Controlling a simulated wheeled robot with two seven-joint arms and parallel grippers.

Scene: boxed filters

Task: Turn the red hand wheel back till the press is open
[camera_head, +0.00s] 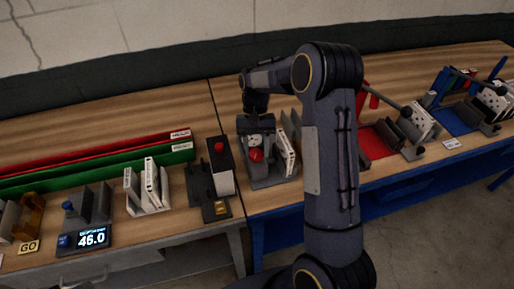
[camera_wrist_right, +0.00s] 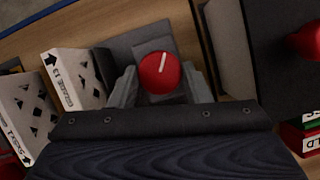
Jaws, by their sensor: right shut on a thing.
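The red hand wheel (camera_head: 256,155) is on the grey press (camera_head: 268,183) near the middle of the bench. In the right wrist view the red hand wheel (camera_wrist_right: 160,72) is a round knob with a white line, tilted slightly right of upright. My right gripper (camera_head: 255,148) reaches down over it from above. In the wrist view its grey fingers (camera_wrist_right: 160,88) are on either side of the wheel, shut on it. White boxed filters (camera_head: 287,153) stand at the press's right side. How far the press is open cannot be told. My left gripper is not in view.
Left of the press stands a dark post with a red button (camera_head: 219,147). Further left are a rack of white boxes (camera_head: 150,190), a display reading 46.0 (camera_head: 92,238), and green (camera_head: 100,167) and red bins. A red tray (camera_head: 375,143) and blue fixture (camera_head: 455,118) lie right.

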